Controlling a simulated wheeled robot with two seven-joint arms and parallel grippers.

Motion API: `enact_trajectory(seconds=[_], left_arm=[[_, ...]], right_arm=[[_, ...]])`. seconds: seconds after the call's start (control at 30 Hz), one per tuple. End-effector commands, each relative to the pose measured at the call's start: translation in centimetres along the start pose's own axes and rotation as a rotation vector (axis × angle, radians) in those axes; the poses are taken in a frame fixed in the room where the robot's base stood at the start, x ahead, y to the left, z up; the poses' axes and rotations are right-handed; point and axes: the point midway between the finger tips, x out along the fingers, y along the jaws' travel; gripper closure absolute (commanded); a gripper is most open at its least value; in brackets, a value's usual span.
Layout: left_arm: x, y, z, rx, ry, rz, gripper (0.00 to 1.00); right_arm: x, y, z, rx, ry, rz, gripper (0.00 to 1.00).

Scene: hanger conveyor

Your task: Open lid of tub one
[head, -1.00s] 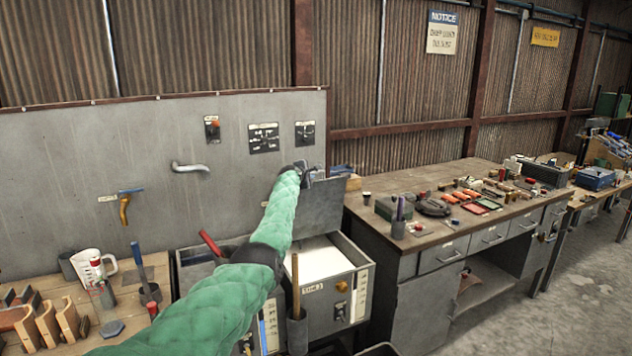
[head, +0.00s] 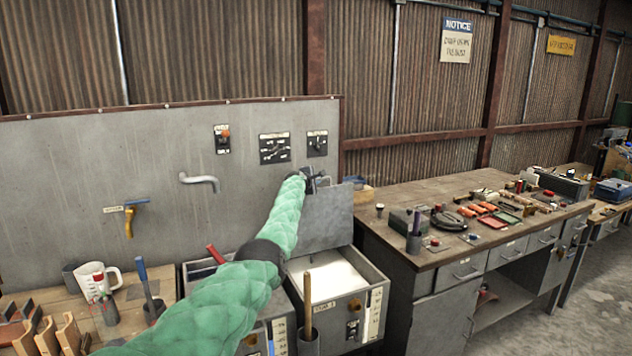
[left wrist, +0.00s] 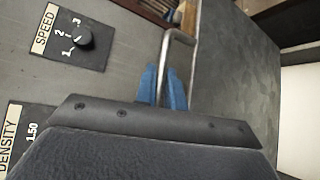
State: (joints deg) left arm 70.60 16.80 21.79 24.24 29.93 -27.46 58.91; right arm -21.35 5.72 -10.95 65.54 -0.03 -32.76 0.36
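A tub with a grey front (head: 330,312) and a pale, milky surface inside stands open below the wall panel. Its label is too small to read surely. Its grey lid (head: 325,222) stands raised, roughly upright, at the tub's back edge. It also shows in the left wrist view (left wrist: 235,75). My left gripper (head: 310,181) is at the lid's upper edge. In the left wrist view its blue fingertips (left wrist: 163,88) lie on both sides of the lid's metal bar handle (left wrist: 175,38), closed around it. My right gripper is out of view.
Another tub (head: 200,268) with a red handle (head: 216,254) stands to the left, partly behind my arm. The grey panel (head: 90,180) with dials is close behind the gripper. A cluttered workbench (head: 400,245) stands right. A jug (head: 98,282) is at left.

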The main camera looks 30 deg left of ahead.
Motion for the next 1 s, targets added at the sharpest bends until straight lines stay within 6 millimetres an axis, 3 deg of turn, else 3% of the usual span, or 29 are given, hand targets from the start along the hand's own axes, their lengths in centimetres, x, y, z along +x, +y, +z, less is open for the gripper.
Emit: enact_trajectory(seconds=[0.03, 0.1, 0.13, 0.57, 1.0], left_arm=[[0.0, 0.0, 0.0, 0.001, 0.0, 0.0, 0.83], [0.0, 0.0, 0.0, 0.001, 0.0, 0.0, 0.7], [0.0, 0.0, 0.0, 0.001, 0.0, 0.0, 0.68], [-0.2, -0.1, -0.1, 0.001, 0.0, 0.001, 0.68], [-3.0, -0.2, -0.1, 0.002, 0.0, 0.002, 0.68]], right_arm=[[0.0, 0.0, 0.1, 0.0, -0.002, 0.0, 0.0], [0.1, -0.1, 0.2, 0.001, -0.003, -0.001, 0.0], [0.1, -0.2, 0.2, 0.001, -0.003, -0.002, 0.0], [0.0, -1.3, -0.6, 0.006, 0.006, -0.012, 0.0], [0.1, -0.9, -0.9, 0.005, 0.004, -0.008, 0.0]])
